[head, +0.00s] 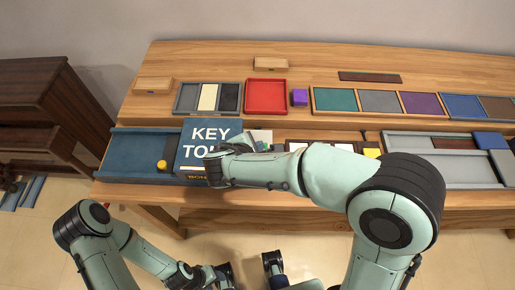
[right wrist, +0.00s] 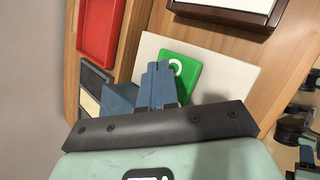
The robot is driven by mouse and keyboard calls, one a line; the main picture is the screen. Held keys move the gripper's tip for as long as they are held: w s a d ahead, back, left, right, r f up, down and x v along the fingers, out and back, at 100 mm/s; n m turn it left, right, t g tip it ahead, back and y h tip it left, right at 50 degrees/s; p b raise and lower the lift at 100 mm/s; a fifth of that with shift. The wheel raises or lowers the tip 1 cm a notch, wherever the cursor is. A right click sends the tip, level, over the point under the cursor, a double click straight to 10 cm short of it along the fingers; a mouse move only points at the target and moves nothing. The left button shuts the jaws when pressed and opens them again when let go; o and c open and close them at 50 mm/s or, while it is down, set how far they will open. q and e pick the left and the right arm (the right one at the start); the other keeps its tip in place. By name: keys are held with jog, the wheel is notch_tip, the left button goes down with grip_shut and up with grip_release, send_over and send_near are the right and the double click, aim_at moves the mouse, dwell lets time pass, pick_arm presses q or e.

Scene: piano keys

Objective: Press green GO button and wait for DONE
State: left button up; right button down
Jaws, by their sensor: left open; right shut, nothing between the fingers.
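The green GO button (right wrist: 188,68) lies on a white plate (right wrist: 232,84) in the right wrist view, with one white letter O showing. My right gripper (right wrist: 158,72) is shut and empty, its fingertips over the left part of the button and hiding it. I cannot tell whether they touch it. In the head view the right gripper (head: 243,143) is beside the white plate (head: 261,136), and the arm covers most of the button. My left gripper (head: 249,268) is open and empty, low in front of the table. I can read no DONE text.
A blue sign box (head: 192,150) reading "KEY TO..." stands left of the right gripper, close to it. A red tray (head: 266,97) and purple block (head: 299,97) are behind. The wooden table (head: 200,62) has free room at the back.

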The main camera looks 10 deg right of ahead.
jog(key=shift+r, duration=0.1)
notch_tip(320, 180, up, 5)
jog(key=p, duration=0.4)
jog(key=shift+w, duration=0.1)
jog(key=shift+a, duration=0.1)
dwell(0.7)
